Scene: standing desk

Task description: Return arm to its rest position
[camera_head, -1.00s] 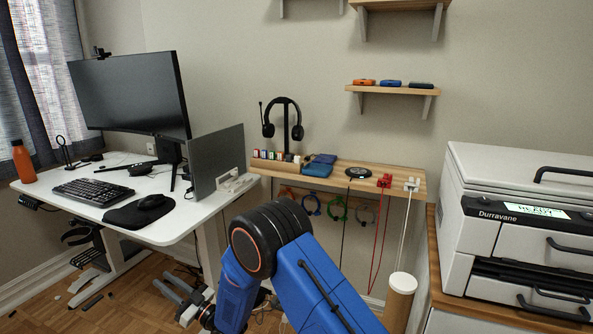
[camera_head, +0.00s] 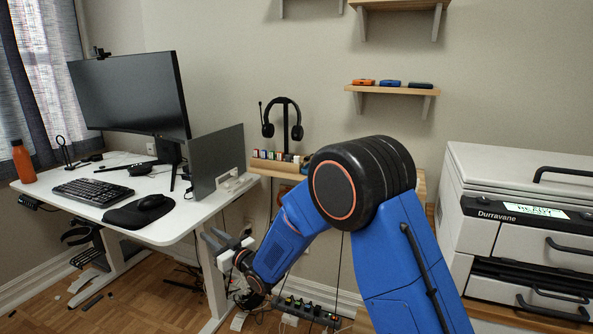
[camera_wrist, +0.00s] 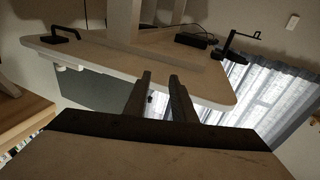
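My arm is blue with a black elbow joint that fills the middle of the head view. The arm bends down to the left, and my gripper (camera_head: 218,240) hangs low beside the right end of the white desk (camera_head: 170,228). In the wrist view, the two dark fingers of my gripper (camera_wrist: 161,82) stand apart with a gap between them. Nothing shows between them. The white desk top (camera_wrist: 90,58) is beyond the fingers, apart from them as far as I can tell.
The desk holds a monitor (camera_head: 130,95), a keyboard (camera_head: 92,191) and a mouse (camera_head: 152,201). A grey divider (camera_head: 217,160) stands at its right end. A power strip (camera_head: 308,311) lies on the floor below my forearm. A printer (camera_head: 520,225) stands at right.

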